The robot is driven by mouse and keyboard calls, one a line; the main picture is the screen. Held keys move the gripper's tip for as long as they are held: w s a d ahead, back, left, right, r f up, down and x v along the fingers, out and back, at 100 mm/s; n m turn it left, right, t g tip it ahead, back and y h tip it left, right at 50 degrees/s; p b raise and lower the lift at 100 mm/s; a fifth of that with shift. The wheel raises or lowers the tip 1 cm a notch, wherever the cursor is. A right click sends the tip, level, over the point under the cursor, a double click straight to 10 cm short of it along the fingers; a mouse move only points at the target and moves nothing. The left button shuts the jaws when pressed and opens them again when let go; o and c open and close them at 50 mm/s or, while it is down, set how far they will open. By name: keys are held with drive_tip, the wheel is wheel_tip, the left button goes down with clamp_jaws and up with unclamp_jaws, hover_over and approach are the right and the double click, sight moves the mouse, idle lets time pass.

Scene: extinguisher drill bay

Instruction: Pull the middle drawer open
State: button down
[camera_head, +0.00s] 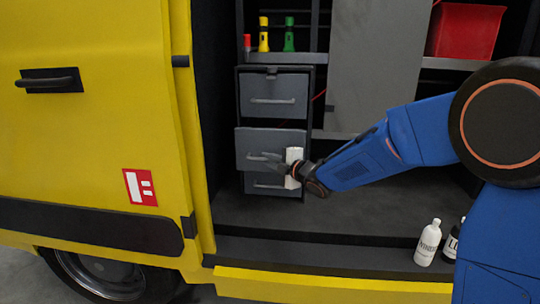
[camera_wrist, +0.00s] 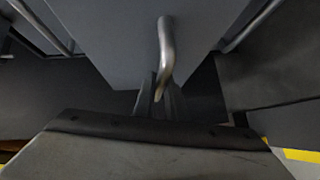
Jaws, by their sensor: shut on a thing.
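The grey drawer unit (camera_head: 241,95) stands inside the yellow vehicle and has a top drawer (camera_head: 275,87), a middle drawer (camera_head: 250,143) and a bottom drawer (camera_head: 256,183). The middle drawer sticks out a little in front of the other two. My gripper (camera_head: 275,160) reaches in from the right and is shut on the middle drawer's handle. In the wrist view the handle (camera_wrist: 166,50) is a bent metal bar running down to my gripper (camera_wrist: 157,95). My gripper covers part of the drawer front.
A yellow door (camera_head: 95,130) stands left of the unit. Bottles (camera_head: 263,38) stand on the shelf above it. A red bin (camera_head: 467,30) is at upper right. A white bottle (camera_head: 428,243) and a black one (camera_head: 454,240) stand at lower right. The floor before the drawers is clear.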

drive_tip(key=s, duration=1.2)
drive_tip(key=shift+s+a, duration=0.2)
drive_tip(key=shift+s, duration=0.15)
drive_tip(key=c, duration=1.8)
unclamp_jaws()
drive_tip(key=v, duration=1.7)
drive_tip(key=shift+s+d, duration=0.1)
drive_tip(key=shift+s, duration=0.05)
